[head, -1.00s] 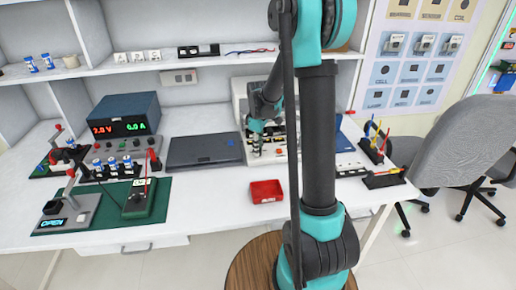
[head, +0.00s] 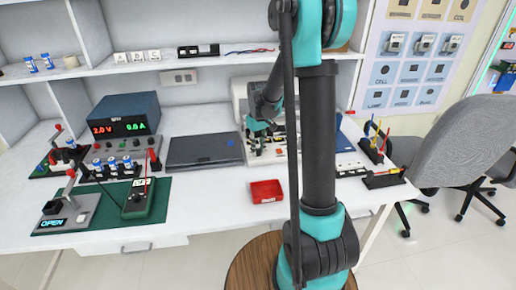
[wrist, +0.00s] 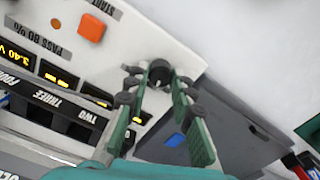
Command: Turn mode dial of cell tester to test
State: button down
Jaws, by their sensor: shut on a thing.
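The cell tester is a white box behind my arm in the head view (head: 240,90); its panel also shows in the wrist view (wrist: 135,35). The panel carries an orange START button (wrist: 92,27), "PASS 80 %" lettering, yellow-lit displays and slots lettered TWO, THREE and FOUR. The mode dial (wrist: 160,68) is a small dark round knob near the panel's edge. My gripper (wrist: 159,82) is shut on the dial, one green finger on each side. In the head view my gripper (head: 262,134) is at the tester's front left. The dial's pointer and position labels cannot be read.
A closed dark laptop (head: 205,151) lies left of the tester. A red tray (head: 267,191) stands in front. A power supply (head: 125,115) and a green mat (head: 95,222) with a meter are farther left. White bench is bare around the red tray.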

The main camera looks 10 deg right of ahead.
jog(key=shift+m, duration=1.1)
jog(key=c, duration=1.3)
grip_release()
notch_tip(320, 180, up, 12)
jog(key=s+d+f+t, duration=0.1)
jog(key=s+f, duration=0.2)
jog(key=s, duration=0.5)
jog(key=s+d+f+m+t, duration=0.1)
jog(key=s+f, duration=0.3)
jog(key=s, duration=0.4)
jog(key=s+d+f+m+t, duration=0.1)
jog(key=s+f, duration=0.3)
jog(key=s, duration=0.4)
jog(key=shift+s+d+t, duration=0.15)
jog(key=shift+d+t, duration=0.4)
jog(key=shift+t, duration=0.05)
